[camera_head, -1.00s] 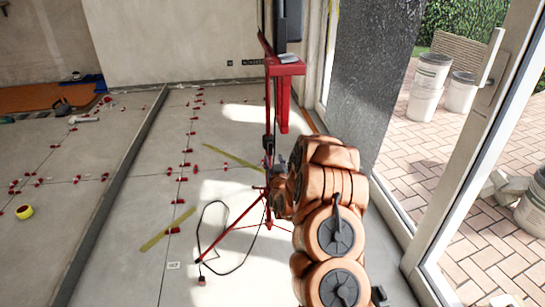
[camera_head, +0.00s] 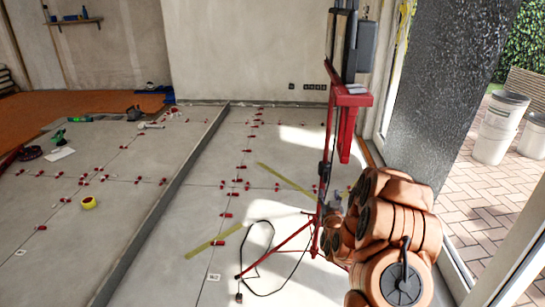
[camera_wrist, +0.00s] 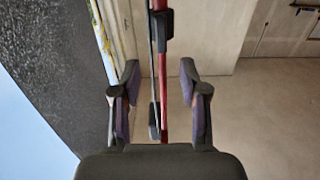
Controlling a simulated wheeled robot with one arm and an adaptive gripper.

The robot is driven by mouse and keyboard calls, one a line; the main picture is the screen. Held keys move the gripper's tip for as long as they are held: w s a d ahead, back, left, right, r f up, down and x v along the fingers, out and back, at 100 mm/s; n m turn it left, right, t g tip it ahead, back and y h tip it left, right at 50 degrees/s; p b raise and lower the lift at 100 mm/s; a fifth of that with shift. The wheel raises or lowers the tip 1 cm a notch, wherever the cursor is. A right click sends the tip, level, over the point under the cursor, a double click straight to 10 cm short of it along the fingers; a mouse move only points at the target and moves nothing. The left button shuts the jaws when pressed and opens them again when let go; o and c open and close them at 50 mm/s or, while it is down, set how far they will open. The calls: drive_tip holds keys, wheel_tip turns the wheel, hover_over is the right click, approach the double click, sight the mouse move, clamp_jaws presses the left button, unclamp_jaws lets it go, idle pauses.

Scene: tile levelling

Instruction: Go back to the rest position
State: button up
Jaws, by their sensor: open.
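My gripper (camera_wrist: 160,100) is open in the wrist view, its two dark fingers apart with nothing held between them. Behind the gap, the upright pole of the red stand (camera_wrist: 164,65) shows.
Red levelling clips (camera_head: 237,183) line the tile joints. Yellow strips (camera_head: 287,180), a black cable (camera_head: 262,250) and a yellow tape roll (camera_head: 88,203) lie on the floor. A raised divider (camera_head: 165,200) crosses it. A dark pillar (camera_head: 445,90) and buckets (camera_head: 500,127) are at the right.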

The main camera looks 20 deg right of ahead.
drive_tip(key=s+a+r+n+g+y, duration=0.1)
drive_tip(key=s+a+n+g+y, duration=0.25)
drive_tip(key=a, duration=0.55)
drive_tip(key=s+a+r+g+y, duration=0.1)
drive_tip(key=s+a+g+y, duration=0.2)
drive_tip(key=s+a+g, duration=0.45)
drive_tip(key=s+a+r+g, duration=0.3)
drive_tip(key=s+a, duration=0.1)
drive_tip(key=s, duration=0.8)
drive_tip(key=s+a+r+n+g, duration=0.1)
drive_tip(key=s+a+r+g, duration=0.15)
drive_tip(key=s, duration=1.05)
drive_tip(key=s+a+r+g, duration=0.3)
drive_tip(key=s+a, duration=0.2)
drive_tip(key=s, duration=0.7)
wheel_tip(320, 180, up, 25)
drive_tip(key=s+t+p, duration=0.1)
drive_tip(key=p, duration=2.2)
drive_tip(key=shift+d+f, duration=0.15)
drive_tip(key=shift+d, duration=0.05)
